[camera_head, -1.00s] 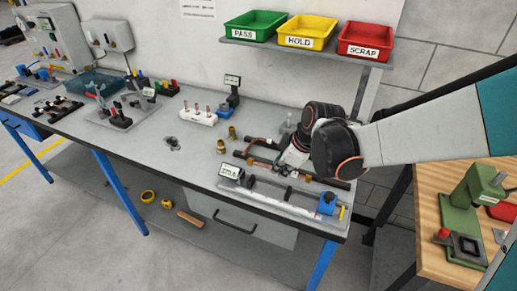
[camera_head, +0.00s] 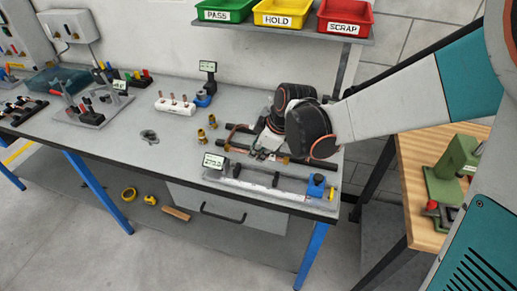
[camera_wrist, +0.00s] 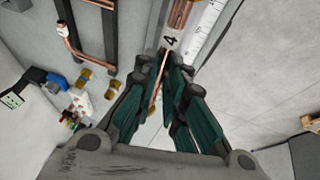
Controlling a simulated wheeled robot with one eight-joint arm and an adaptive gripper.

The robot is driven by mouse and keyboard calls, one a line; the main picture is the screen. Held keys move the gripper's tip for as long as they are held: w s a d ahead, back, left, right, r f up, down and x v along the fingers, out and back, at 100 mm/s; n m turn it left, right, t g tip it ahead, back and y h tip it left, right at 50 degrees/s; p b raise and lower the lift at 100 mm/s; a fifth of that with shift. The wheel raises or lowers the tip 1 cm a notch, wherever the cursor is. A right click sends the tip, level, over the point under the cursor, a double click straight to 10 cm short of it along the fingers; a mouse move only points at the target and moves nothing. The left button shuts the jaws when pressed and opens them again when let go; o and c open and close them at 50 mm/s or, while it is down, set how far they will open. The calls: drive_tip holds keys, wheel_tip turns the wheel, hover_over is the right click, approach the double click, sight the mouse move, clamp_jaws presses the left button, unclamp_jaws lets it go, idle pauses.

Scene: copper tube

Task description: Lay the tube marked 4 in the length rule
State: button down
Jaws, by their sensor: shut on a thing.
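The tube marked 4 (camera_wrist: 171,42) is copper with a white label and lies between my fingers in the wrist view. My gripper (camera_wrist: 168,68) is shut on it; the fingers hide part of the tube. The length rule (camera_wrist: 207,22) is a pale graduated strip just right of the tube in the wrist view. In the head view the rule (camera_head: 284,195) lies along the bench's front edge, with a blue block (camera_head: 317,186) at its right end. My gripper (camera_head: 267,148) is behind the rule there, partly hidden by my wrist. Whether the tube touches anything below cannot be told.
Dark holders with a bent copper tube (camera_wrist: 70,43) lie left of my fingers. Brass fittings (camera_head: 202,135) and a small display (camera_head: 213,161) stand nearby on the bench. PASS (camera_head: 217,16), HOLD (camera_head: 277,20) and SCRAP (camera_head: 343,28) bins sit on a shelf above. The bench's middle has free room.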

drive_tip(key=shift+f+b, duration=2.9)
drive_tip(key=shift+f, duration=0.95)
drive_tip(key=shift+f, duration=0.25)
drive_tip(key=c, duration=1.6)
unclamp_jaws()
drive_tip(key=shift+r, duration=0.1)
drive_tip(key=v, duration=1.2)
drive_tip(key=shift+s, duration=0.15)
drive_tip(key=s+d+m+t+h, duration=0.1)
drive_tip(key=s+d+m, duration=0.3)
drive_tip(key=s, duration=0.1)
drive_tip(key=s+d+r+m+t+h, duration=0.1)
drive_tip(key=s+d+m, duration=0.3)
drive_tip(key=s+m, duration=0.1)
drive_tip(key=s+d+r+m+t+h, duration=0.1)
drive_tip(key=s+d+m, duration=0.4)
drive_tip(key=s, duration=0.1)
drive_tip(key=shift+t+h, duration=0.3)
